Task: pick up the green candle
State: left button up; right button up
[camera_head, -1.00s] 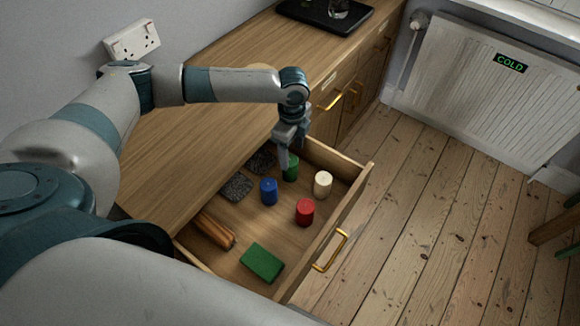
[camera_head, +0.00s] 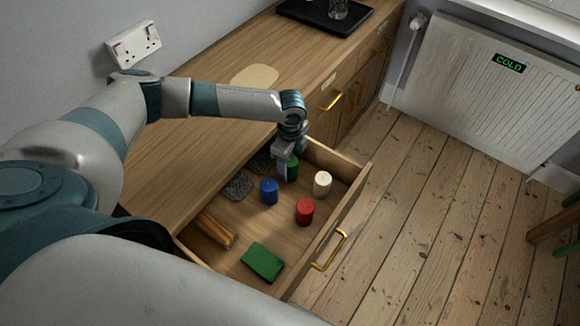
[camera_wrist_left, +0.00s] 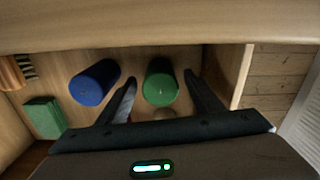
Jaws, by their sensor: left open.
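The green candle (camera_head: 293,170) stands upright in the open drawer, partly hidden behind my left gripper (camera_head: 285,170) in the head view. In the left wrist view the green candle (camera_wrist_left: 160,84) sits between the two dark, spread fingers of my left gripper (camera_wrist_left: 162,90). The left gripper is open and points down into the drawer, with a finger on either side of the candle. I cannot tell whether a finger touches it. My right gripper is not in view.
The drawer (camera_head: 345,210) also holds a blue candle (camera_head: 269,191) close by, a red candle (camera_head: 305,211), a white candle (camera_head: 322,183), a green block (camera_head: 262,262), brown sticks (camera_head: 215,229) and dark coasters (camera_head: 237,187). The counter edge overhangs the drawer's back. A black tray (camera_head: 325,13) is on the counter.

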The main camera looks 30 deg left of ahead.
pick_arm(q)
jog(key=shift+f, duration=0.2)
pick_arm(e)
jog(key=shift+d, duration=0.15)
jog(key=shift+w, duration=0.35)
pick_arm(q)
jog(key=c, duration=1.2)
jog(key=shift+c, duration=0.2)
jog(key=shift+r, duration=0.2)
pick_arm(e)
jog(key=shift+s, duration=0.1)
